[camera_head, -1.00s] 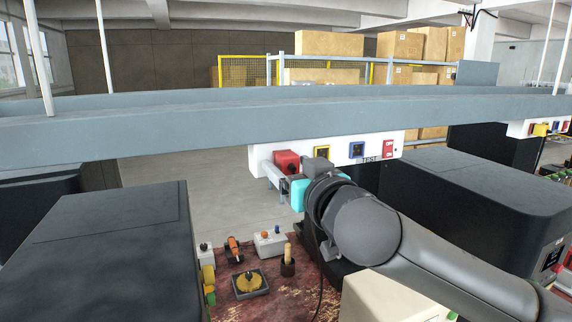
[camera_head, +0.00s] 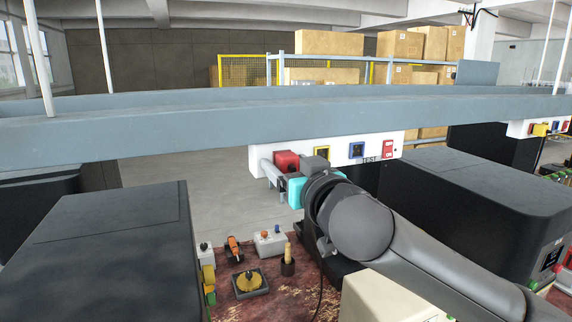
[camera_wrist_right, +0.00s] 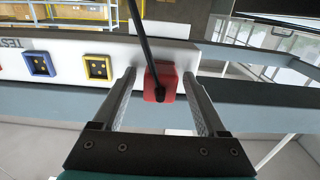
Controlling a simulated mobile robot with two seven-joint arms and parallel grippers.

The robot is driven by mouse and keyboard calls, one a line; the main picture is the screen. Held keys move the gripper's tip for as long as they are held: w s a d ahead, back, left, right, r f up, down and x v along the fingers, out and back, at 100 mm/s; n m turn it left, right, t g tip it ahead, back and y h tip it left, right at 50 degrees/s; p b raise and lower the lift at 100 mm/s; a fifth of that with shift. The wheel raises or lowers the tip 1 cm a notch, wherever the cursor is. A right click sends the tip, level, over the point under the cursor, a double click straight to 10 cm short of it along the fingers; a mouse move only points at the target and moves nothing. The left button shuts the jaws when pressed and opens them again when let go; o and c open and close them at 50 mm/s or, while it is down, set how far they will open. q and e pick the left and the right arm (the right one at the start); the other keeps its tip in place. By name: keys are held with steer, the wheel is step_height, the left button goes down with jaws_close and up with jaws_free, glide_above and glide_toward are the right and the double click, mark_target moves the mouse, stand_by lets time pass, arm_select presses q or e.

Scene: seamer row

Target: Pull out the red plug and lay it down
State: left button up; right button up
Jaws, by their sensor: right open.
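The red plug (camera_head: 286,161) sits at the left end of the white socket strip (camera_head: 340,152) under the grey beam. In the right wrist view the red plug (camera_wrist_right: 159,83) has a black cable running up from it. My right gripper (camera_wrist_right: 160,85) is open, with one finger on each side of the plug; small gaps show, and I see no clear contact. In the head view my right gripper (camera_head: 277,168) is just beside the plug, partly hidden by my wrist. My left gripper is not in view.
A yellow socket (camera_wrist_right: 98,67) and a blue socket (camera_wrist_right: 39,64) are beside the plug. The grey beam (camera_head: 200,119) runs close above the strip. Below, a red worn tabletop (camera_head: 296,300) holds a tape dispenser, a control box and tools. Dark machines (camera_head: 105,250) stand on both sides.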

mark_target(291, 167)
stand_by(0.7)
jaws_close()
stand_by(0.4)
steer(key=shift+s+d+f, duration=0.1)
steer(key=shift+s, duration=0.1)
stand_by(0.4)
steer(key=shift+p+v, duration=0.4)
steer(key=shift+v, duration=2.35)
